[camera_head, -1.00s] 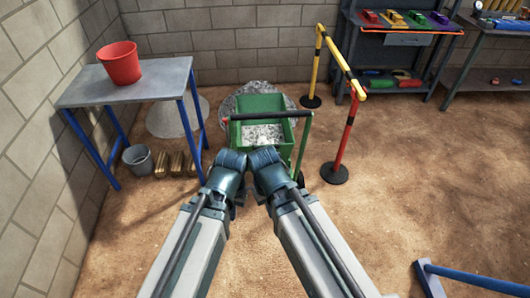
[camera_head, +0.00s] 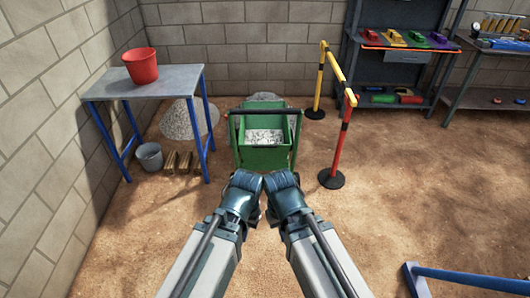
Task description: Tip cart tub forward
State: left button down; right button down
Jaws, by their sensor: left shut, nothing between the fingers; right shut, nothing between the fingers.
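The cart's green tub (camera_head: 265,158) stands ahead of me at the middle of the head view, with grey gravel (camera_head: 264,137) inside. Its dark handle bar (camera_head: 265,111) crosses above the tub between green uprights. My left gripper (camera_head: 244,182) and my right gripper (camera_head: 281,182) are close together, just on the near side of the tub and low in front of it. Both are shut and empty. Their fingertips are largely hidden by the wrists, so I cannot tell whether either touches the cart. The cart's wheels are hidden.
A gravel heap (camera_head: 264,97) lies behind the cart, another (camera_head: 188,120) by the blue-legged table (camera_head: 180,82) at left. A yellow and red barrier (camera_head: 343,130) stands to the right. A blue rail (camera_head: 470,278) lies at near right. The dirt floor between is clear.

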aim_at(266, 138)
jog(key=i+j, duration=0.85)
